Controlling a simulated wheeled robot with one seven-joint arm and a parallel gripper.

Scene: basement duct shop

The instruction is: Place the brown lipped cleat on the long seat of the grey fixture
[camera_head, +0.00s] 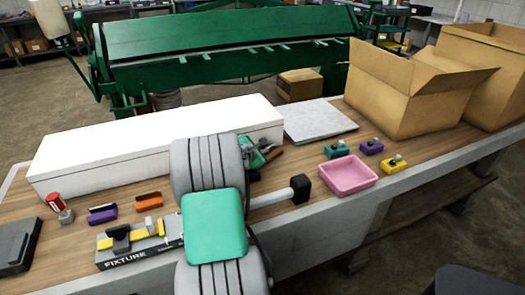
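The grey fixture (115,260), labelled FIXTURE, lies at the front left of the bench in the head view. It carries yellow pieces (140,237) and dark blocks, and my arm hides its right end. My gripper (266,153) is only partly visible behind my arm, beside the right end of the white box. A small brown piece (272,154), perhaps the brown lipped cleat, shows at its tip. I cannot tell whether it is held or lies beyond. The gripper is right of and farther back than the fixture.
A long white box (150,150) stands behind the fixture. Purple (103,215) and orange (149,201) pieces lie between them. A pink tray (348,174), small coloured blocks and a grey plate (318,121) are right. A cardboard box (400,95) stands at the back right.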

